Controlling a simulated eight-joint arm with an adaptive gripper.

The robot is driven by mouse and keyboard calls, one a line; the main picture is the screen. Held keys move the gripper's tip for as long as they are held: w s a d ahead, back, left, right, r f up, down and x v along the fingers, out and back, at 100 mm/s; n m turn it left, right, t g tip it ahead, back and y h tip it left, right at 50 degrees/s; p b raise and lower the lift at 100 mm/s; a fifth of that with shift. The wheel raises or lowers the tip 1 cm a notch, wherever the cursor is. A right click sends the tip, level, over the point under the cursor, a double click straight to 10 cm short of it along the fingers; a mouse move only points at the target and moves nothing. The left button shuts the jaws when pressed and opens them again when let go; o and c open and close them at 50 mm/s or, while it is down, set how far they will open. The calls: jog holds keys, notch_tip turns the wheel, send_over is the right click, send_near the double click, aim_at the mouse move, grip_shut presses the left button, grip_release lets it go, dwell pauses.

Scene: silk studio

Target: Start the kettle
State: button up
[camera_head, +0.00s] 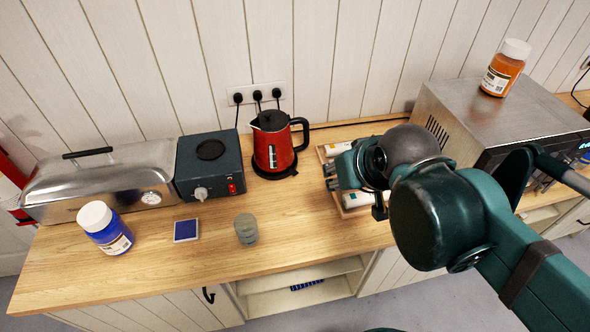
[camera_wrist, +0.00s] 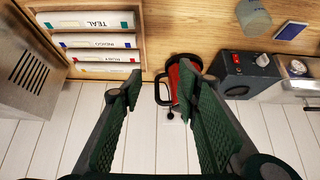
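The red kettle (camera_head: 274,147) with a black lid, spout and handle stands upright on a black base on the wooden counter, near the wall. In the wrist view the kettle (camera_wrist: 174,84) appears upside down, beyond and between my fingers, with its black handle (camera_wrist: 160,92) on the left. My gripper (camera_wrist: 165,82) is open, with nothing between its two green ridged fingers. In the head view my gripper (camera_head: 331,176) is right of the kettle, apart from it, over the tray. My arm hides part of the tray. I cannot make out a switch on the kettle.
Left of the kettle stands a dark hotplate box (camera_head: 210,165) with a red switch, then a steel roaster (camera_head: 100,180). A blue jar (camera_head: 105,228), blue tile (camera_head: 186,230) and grey jar (camera_head: 246,229) stand in front. A tray of labelled tubes (camera_wrist: 97,20) and a steel microwave (camera_head: 500,115) are right.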

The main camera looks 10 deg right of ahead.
jog(key=shift+w+a+r+n, duration=0.1)
jog(key=shift+w+r+n, duration=0.15)
jog(key=shift+w+n, duration=0.3)
grip_shut()
jog(key=w+a+n+g+p, duration=0.2)
jog(key=w+n+g+p, duration=0.15)
jog(key=w+n, duration=0.85)
jog(key=w+a+f+n+g+p, duration=0.1)
jog(key=w+a+f+n+g, duration=0.2)
jog(key=w+f+n, duration=0.7)
jog(key=shift+w+a+n, duration=0.2)
jog(key=shift+w+n, duration=0.15)
jog(key=shift+w, duration=0.75)
jog(key=shift+g, duration=0.25)
